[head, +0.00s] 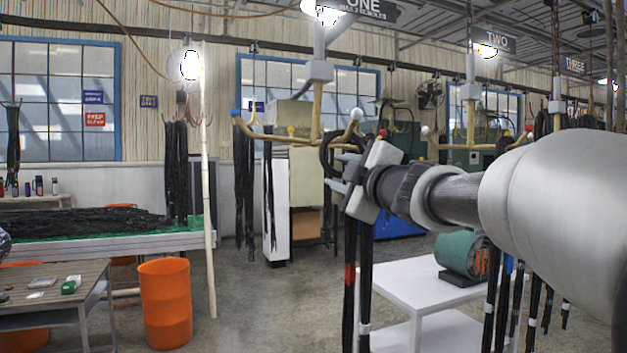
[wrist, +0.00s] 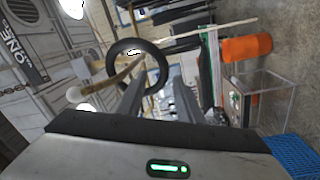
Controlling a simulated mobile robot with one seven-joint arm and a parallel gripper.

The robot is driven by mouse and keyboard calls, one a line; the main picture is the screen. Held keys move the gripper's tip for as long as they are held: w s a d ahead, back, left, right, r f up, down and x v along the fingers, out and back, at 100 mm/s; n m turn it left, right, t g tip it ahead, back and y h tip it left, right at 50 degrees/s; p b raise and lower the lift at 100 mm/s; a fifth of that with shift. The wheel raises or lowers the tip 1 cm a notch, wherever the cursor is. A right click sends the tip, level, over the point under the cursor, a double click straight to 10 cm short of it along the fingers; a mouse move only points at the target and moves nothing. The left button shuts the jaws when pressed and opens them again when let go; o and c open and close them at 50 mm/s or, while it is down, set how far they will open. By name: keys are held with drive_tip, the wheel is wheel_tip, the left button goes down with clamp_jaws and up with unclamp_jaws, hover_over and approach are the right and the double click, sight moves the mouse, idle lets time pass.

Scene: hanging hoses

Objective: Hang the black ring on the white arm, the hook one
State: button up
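The black ring (head: 327,158) is at the left of my gripper (head: 345,178) in the head view, raised just below the white-tipped arm (head: 356,115) of rack ONE. In the wrist view the ring (wrist: 111,63) stands at the tips of my gripper's fingers (wrist: 155,88), which sit on either side of its near edge. My gripper looks shut on it. The white ball tip (wrist: 74,94) is left of the ring there, and its tan arm runs across behind or through the ring's opening; I cannot tell which.
Rack ONE also has a blue-tipped arm (head: 236,113), a yellow-tipped arm (head: 290,130) and a red-tipped arm (head: 382,133). Dark hoses (head: 350,285) hang below my gripper; their upper ends are hidden. A white table (head: 415,290) and an orange bin (head: 165,300) stand lower.

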drive_tip(key=s+d+f+m+h+p, duration=0.1)
drive_tip(key=s+d+f+m+h, duration=0.2)
drive_tip(key=s, duration=0.5)
drive_tip(key=s+d+f+m+h+p, duration=0.1)
drive_tip(key=s+d+m+h, duration=0.15)
drive_tip(key=s+d, duration=0.35)
drive_tip(key=s+f+m+g+h, duration=0.1)
drive_tip(key=s+f+m+g, duration=0.4)
drive_tip(key=f, duration=0.5)
drive_tip(key=s+f+m+g+h, duration=0.1)
drive_tip(key=s+f+m+g, duration=0.2)
drive_tip(key=s+f+m, duration=0.5)
drive_tip(key=s+a+f+n+g+y+p, duration=0.1)
drive_tip(key=s+a+f+n+g+y, duration=0.15)
drive_tip(key=s+a+f+g, duration=0.4)
wheel_tip(320, 180, up, 11)
drive_tip(key=t+p, duration=0.2)
drive_tip(key=p, duration=1.1)
drive_tip(key=shift+s+m, duration=0.3)
drive_tip(key=shift+s, duration=0.1)
